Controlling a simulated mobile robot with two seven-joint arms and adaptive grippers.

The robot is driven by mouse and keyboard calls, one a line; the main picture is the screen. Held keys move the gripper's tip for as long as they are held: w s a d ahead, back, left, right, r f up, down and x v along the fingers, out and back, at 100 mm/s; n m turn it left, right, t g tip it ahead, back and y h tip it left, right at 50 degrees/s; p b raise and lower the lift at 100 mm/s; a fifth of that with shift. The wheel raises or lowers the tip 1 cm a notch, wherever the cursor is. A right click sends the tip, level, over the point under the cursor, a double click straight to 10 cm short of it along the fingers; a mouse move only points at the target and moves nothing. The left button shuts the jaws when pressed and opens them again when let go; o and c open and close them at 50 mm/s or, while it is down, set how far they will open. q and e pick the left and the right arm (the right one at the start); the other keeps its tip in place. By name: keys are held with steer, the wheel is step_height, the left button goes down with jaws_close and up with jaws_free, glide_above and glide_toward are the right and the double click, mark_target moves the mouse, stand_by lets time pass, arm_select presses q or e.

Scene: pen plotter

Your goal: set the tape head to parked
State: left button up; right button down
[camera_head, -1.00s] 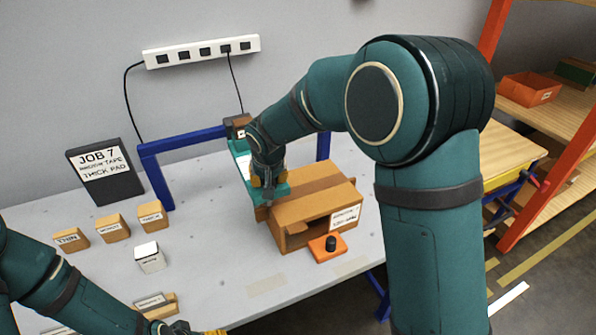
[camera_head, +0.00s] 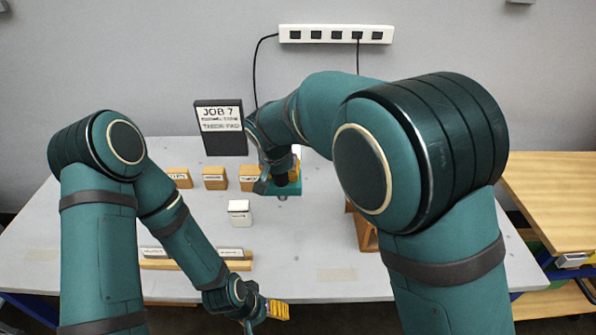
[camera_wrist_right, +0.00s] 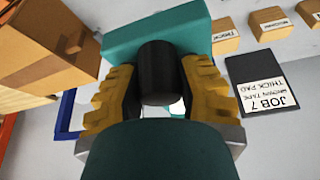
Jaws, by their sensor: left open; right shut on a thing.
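A teal block with a black knob (camera_wrist_right: 160,73), which I take to be the tape head (camera_head: 287,190), is at the back middle of the table, right of the JOB 7 sign. My right gripper (camera_head: 283,174) is shut on the black knob, its yellow fingers on either side of it in the right wrist view. Whether the block rests on the table or hangs above it, I cannot tell. My left gripper (camera_head: 277,310) is open and empty at the table's front edge. My right arm hides much of the table's right side.
A cardboard box (camera_head: 362,232) stands partly hidden behind my right arm. The dark JOB 7 sign (camera_head: 220,128) stands at the back, with several labelled wooden blocks (camera_head: 214,178) near it. A white block (camera_head: 239,212) stands in front of them.

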steer(key=shift+s+a+f, duration=0.1)
steer(key=shift+a+f, duration=0.05)
steer(key=shift+a, duration=0.1)
steer(key=c, duration=0.6)
jaws_free()
steer(key=shift+a, duration=0.1)
steer(key=shift+o, duration=0.2)
steer(key=shift+a, duration=0.1)
steer(key=v, duration=1.2)
